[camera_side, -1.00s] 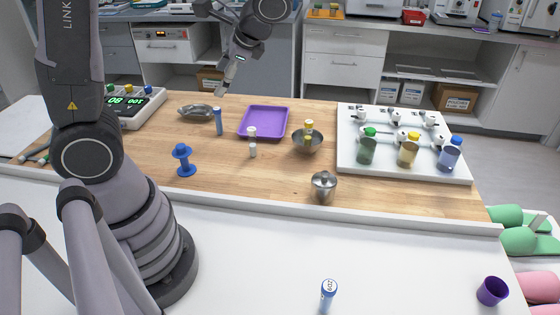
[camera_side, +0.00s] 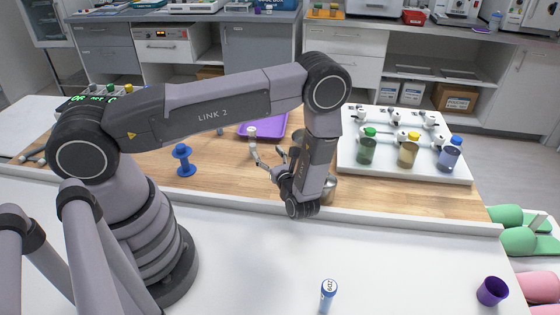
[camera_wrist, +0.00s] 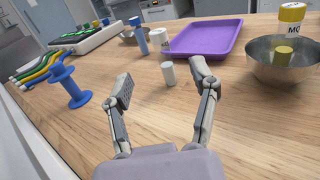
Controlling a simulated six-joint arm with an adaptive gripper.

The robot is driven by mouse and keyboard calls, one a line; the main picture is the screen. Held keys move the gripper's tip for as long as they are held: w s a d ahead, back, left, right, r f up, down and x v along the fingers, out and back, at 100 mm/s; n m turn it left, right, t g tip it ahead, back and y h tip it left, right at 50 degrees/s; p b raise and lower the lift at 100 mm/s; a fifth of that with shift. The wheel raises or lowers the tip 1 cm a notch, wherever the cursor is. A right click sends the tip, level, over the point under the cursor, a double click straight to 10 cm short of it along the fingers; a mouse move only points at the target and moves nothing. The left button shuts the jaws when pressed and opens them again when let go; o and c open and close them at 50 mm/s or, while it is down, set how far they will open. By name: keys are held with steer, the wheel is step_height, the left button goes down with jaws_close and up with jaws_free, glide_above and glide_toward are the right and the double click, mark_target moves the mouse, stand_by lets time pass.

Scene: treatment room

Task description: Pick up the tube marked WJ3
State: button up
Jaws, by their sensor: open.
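No label reading WJ3 can be made out. My gripper (camera_wrist: 163,82) is open and empty above the wooden table, and the side view shows it (camera_side: 264,156) pointing left. A small white cylinder (camera_wrist: 168,74) stands upright beyond and between the fingertips in the wrist view, apart from them. Behind it stand a white-capped tube (camera_wrist: 158,40) with partly hidden lettering and a blue tube (camera_wrist: 139,36).
A purple tray (camera_wrist: 205,38) lies behind the tubes. A blue spool (camera_wrist: 69,86) stands at left. A white rack (camera_side: 385,172) with capped jars is at right. A purple cup (camera_side: 492,291) stands front right.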

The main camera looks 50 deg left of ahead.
mark_target(253, 133)
steer(key=x, duration=1.2)
steer(key=shift+s+a, duration=0.15)
steer(key=c, duration=1)
